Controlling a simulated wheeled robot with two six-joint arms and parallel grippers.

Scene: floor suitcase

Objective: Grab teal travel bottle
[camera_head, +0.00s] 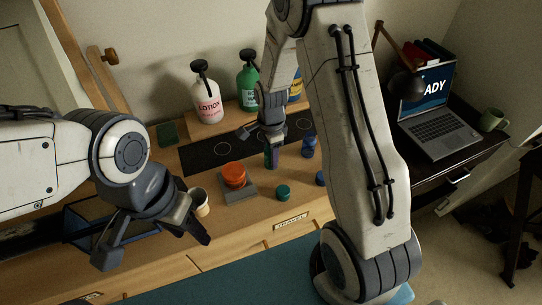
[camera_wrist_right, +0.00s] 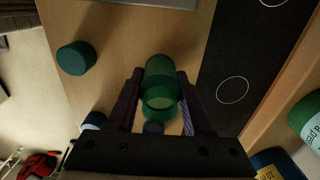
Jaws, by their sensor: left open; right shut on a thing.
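The teal travel bottle (camera_head: 270,158) stands at the edge of the black mat on the wooden counter in the head view. In the right wrist view the green translucent bottle (camera_wrist_right: 160,82) lies between the fingers, with its open mouth showing. My right gripper (camera_head: 271,141) is shut on it from above. Whether its base touches the counter I cannot tell. A teal cap (camera_head: 283,191) lies apart on the counter, also in the right wrist view (camera_wrist_right: 75,58). My left gripper (camera_head: 156,248) is open and empty at the front left, over the counter's front part.
A white lotion pump bottle (camera_head: 207,103) and a green pump bottle (camera_head: 247,82) stand behind. An orange-red round thing (camera_head: 233,172) sits on a grey block. A small cup (camera_head: 200,203), a blue bottle (camera_head: 309,146) and a blue cap (camera_head: 320,178) are nearby.

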